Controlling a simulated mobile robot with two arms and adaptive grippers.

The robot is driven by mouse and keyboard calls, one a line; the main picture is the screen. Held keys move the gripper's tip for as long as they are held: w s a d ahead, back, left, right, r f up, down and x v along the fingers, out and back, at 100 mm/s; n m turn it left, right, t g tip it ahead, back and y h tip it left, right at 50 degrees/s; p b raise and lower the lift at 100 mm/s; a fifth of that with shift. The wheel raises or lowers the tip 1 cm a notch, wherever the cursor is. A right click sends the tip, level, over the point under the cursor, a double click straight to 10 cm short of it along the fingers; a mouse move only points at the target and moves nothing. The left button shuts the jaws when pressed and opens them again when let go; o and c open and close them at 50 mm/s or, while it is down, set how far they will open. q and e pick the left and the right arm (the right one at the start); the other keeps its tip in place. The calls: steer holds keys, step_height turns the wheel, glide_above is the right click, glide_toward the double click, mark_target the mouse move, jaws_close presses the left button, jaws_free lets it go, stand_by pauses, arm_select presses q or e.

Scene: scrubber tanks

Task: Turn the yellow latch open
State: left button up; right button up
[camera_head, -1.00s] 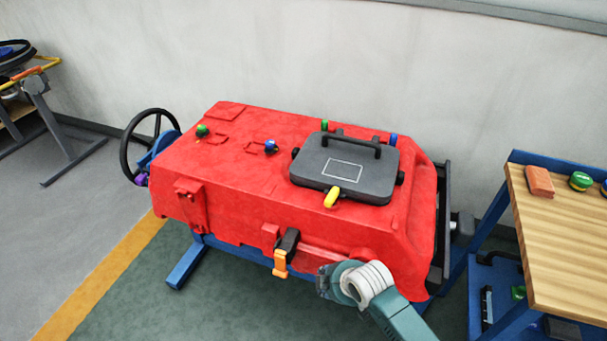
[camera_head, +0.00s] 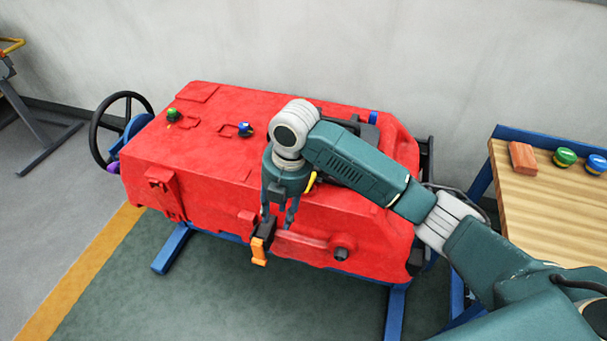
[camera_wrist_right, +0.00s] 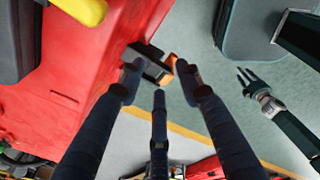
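The yellow latch (camera_head: 311,181) sits at the front edge of the dark lid on the red tank; my right arm hides much of the lid. In the right wrist view the yellow latch (camera_wrist_right: 82,10) is at the top left, away from the fingers. My right gripper (camera_head: 277,222) points down at the tank's front edge, its fingers spread around the black clasp with an orange tab (camera_head: 259,250). In the right wrist view the right gripper (camera_wrist_right: 158,82) is open, and I cannot tell whether it touches the clasp. My left gripper (camera_wrist_right: 246,80) appears there at right, open and empty.
The red tank (camera_head: 200,150) carries green (camera_head: 173,115) and blue (camera_head: 245,129) knobs. A black handwheel (camera_head: 97,130) is at its left end. A wooden-topped table (camera_head: 545,215) stands at right with a brick and knobs. Floor in front is clear.

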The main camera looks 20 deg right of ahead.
steer(key=w+d+r+n+h, duration=0.1)
steer(key=w+d+r+n, duration=0.2)
steer(key=r, duration=0.4)
steer(key=w+d+r+n+h, duration=0.1)
steer(key=w+d+r, duration=0.3)
steer(key=d+r, duration=0.25)
arm_select(q)
steer(key=shift+w+d+r+p, duration=0.1)
steer(key=shift+d+r+p, duration=0.35)
steer(key=shift+r+p, duration=0.35)
arm_select(e)
steer(key=shift+g, duration=0.3)
steer(key=f, duration=0.7)
steer(key=a+f, duration=0.1)
steer(key=f, duration=0.2)
steer(key=shift+s+f, duration=0.1)
steer(key=shift+f, duration=0.15)
steer(key=shift+c, duration=0.5)
jaws_close()
